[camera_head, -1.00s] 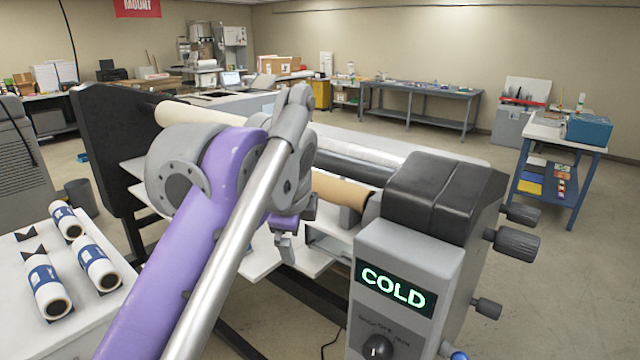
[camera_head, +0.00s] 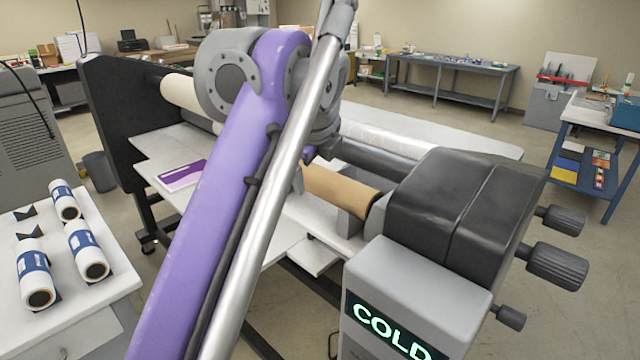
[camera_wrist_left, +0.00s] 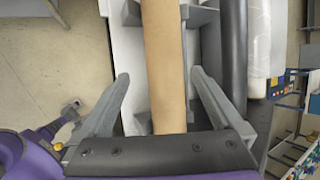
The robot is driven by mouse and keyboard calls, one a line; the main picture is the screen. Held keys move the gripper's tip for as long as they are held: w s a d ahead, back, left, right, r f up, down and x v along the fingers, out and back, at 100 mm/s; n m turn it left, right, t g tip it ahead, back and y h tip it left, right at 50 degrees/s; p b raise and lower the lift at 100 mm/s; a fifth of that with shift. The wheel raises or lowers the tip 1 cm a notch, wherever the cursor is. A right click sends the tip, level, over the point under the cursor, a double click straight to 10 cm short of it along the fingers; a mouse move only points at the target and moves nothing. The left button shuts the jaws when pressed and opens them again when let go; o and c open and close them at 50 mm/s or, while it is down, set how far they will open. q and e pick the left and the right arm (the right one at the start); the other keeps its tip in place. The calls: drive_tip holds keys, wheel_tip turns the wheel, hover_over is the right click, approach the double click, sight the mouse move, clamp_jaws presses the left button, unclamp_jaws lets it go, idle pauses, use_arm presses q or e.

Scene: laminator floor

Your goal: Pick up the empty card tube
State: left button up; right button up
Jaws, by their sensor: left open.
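The empty card tube is a plain brown cylinder (camera_head: 342,192) lying along the front of the laminator, its right end near the black end housing. My left arm hides its left part in the head view. In the left wrist view the tube (camera_wrist_left: 163,60) runs lengthwise between the fingers of my left gripper (camera_wrist_left: 160,80). That gripper is open, one finger on each side, with gaps to the tube. In the head view the gripper is mostly hidden behind my arm. My right gripper cannot be made out in these frames.
The laminator's black end housing (camera_head: 465,205) and grey COLD control box (camera_head: 415,295) stand close on the right. A grey support (camera_head: 354,212) is by the tube's right end. A purple-and-white card (camera_head: 182,176) lies on the laminator's table. Several white rolls with blue labels (camera_head: 88,250) lie at left.

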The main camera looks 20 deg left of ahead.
sight(318, 174)
use_arm(q)
drive_tip(key=x, duration=0.5)
drive_tip(key=shift+w+d+f, duration=0.1)
drive_tip(key=shift+w, duration=0.3)
drive_tip(key=c, duration=1)
